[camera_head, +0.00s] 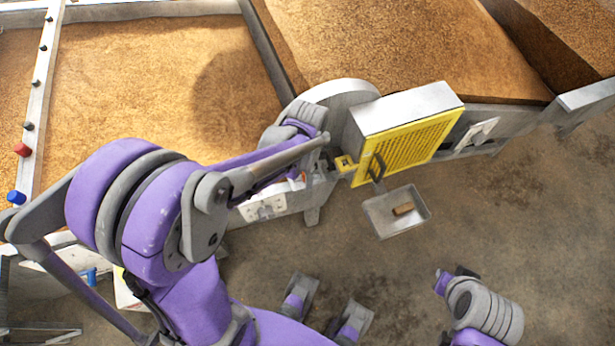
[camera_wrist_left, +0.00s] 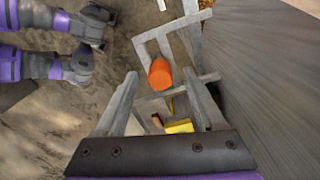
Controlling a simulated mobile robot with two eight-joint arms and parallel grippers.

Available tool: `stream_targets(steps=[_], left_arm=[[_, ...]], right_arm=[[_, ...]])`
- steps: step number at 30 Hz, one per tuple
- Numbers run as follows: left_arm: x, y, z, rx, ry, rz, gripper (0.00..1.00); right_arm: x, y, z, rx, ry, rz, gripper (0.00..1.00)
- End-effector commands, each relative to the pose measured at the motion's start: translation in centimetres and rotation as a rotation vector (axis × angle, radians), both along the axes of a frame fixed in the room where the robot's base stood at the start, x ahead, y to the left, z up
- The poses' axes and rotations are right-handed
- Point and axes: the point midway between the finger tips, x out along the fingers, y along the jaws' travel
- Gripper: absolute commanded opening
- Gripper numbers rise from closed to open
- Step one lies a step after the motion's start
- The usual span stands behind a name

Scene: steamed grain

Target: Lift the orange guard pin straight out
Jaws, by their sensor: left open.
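The orange guard pin (camera_wrist_left: 160,73) shows in the left wrist view as a rounded orange head at a grey metal frame (camera_wrist_left: 143,38). In the head view only a small orange spot (camera_head: 302,176) shows beside my arm. My left gripper (camera_wrist_left: 163,78) is open and empty, with its two fingers to either side of the pin in the picture. I cannot tell how far the pin lies beyond the fingertips. The pin's lower part is hidden. The yellow mesh guard (camera_head: 405,150) stands to the right of my left gripper in the head view. My right gripper is not clearly visible.
A round grey housing (camera_head: 345,93) stands behind my left arm. Beds of brown grain (camera_head: 150,75) lie beyond. The floor at the right (camera_head: 530,190) is clear.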

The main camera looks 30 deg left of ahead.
Motion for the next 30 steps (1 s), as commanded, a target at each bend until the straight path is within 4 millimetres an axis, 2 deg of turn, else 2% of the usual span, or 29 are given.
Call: stream_targets(steps=[3, 11, 23, 30], left_arm=[[0.05, 0.00, -1.29, 0.000, 0.000, 0.000, 0.71], [0.03, -0.01, -1.48, 0.000, 0.000, 0.000, 0.71], [0.04, 0.00, -1.46, 0.000, 0.000, 0.000, 0.01], [0.04, 0.00, -1.45, 0.000, 0.000, 0.001, 0.00]], right_arm=[[-0.04, 0.00, -0.30, 0.000, 0.001, 0.000, 0.00], [-0.03, 0.00, -0.28, 0.000, 0.001, 0.000, 0.00], [-0.03, 0.00, -0.28, 0.000, 0.001, 0.000, 0.00], [-0.03, 0.00, -0.28, 0.000, 0.001, 0.000, 0.00]])
